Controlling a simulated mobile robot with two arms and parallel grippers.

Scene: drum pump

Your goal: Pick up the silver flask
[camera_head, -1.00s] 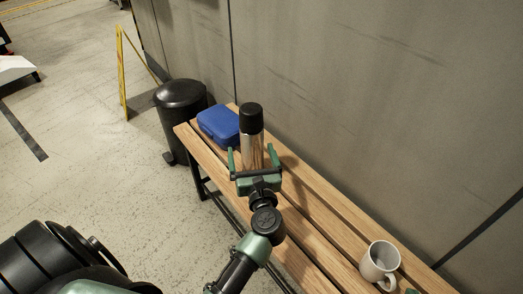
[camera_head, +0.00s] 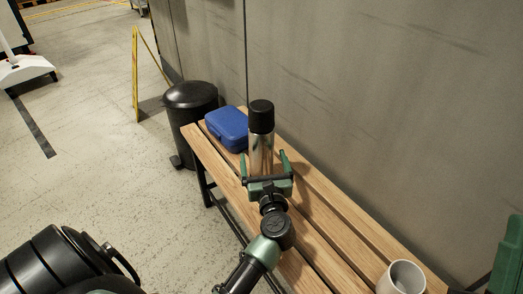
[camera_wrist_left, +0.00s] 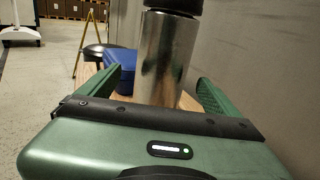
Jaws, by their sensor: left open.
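The silver flask (camera_head: 261,150) stands upright on the wooden bench and has a black cap. My left gripper (camera_head: 265,164) is open at the near side of the flask, with one green finger to the left and one to the right of its lower body. In the left wrist view the flask (camera_wrist_left: 166,62) rises between the two open fingers (camera_wrist_left: 148,88), with a gap visible on each side. Its base is hidden behind the gripper. A green part at the right edge of the head view may be my right arm, but its jaws do not show.
A blue box (camera_head: 227,128) sits on the bench (camera_head: 327,240) just left of the flask. A white mug (camera_head: 402,279) stands at the near right end. A black bin (camera_head: 190,112) is beyond the bench's far end. A grey wall (camera_head: 400,120) runs behind.

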